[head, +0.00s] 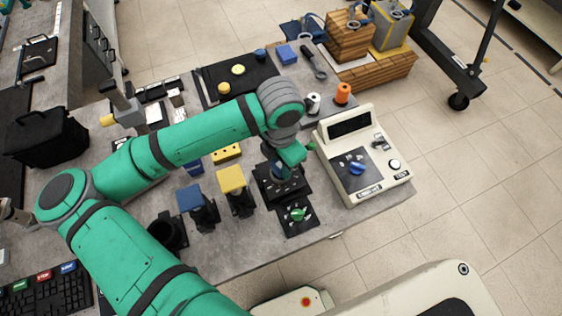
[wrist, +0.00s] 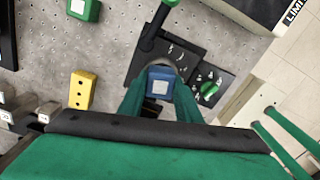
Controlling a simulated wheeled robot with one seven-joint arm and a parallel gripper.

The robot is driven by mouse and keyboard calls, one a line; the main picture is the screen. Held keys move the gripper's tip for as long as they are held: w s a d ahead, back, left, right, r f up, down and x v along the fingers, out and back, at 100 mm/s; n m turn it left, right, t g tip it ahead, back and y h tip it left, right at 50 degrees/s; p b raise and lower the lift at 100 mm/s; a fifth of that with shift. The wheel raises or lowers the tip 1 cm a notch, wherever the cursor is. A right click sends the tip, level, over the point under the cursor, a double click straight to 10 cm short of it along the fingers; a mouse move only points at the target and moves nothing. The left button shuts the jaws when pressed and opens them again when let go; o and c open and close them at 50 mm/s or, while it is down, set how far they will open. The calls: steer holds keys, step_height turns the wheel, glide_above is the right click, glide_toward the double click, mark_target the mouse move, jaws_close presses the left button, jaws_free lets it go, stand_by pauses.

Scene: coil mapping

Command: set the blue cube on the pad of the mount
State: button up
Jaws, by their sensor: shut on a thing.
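In the wrist view a blue cube (wrist: 161,80) with a pale square on its face sits between the green fingers of my gripper (wrist: 160,95), which is shut on it. The cube shows over a black plate (wrist: 201,52) with white marks and a black lever. In the head view my gripper (head: 281,170) points down over this plate (head: 268,192) near the table's front edge, and the cube is mostly hidden there. I cannot tell whether the cube touches the plate, nor make out the mount's pad for certain.
A green knob (head: 297,214) stands just in front. Black stands with a yellow top (head: 231,179) and a blue top (head: 190,197) are to the left. A cream meter box (head: 362,155) is close on the right. A yellow block (head: 226,153) lies behind.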

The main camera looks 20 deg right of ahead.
steer(key=shift+s+f, duration=0.1)
steer(key=shift+s, duration=0.05)
steer(key=o, duration=1.1)
steer(key=shift+c, duration=0.2)
step_height(320, 180, up, 12)
stand_by(0.4)
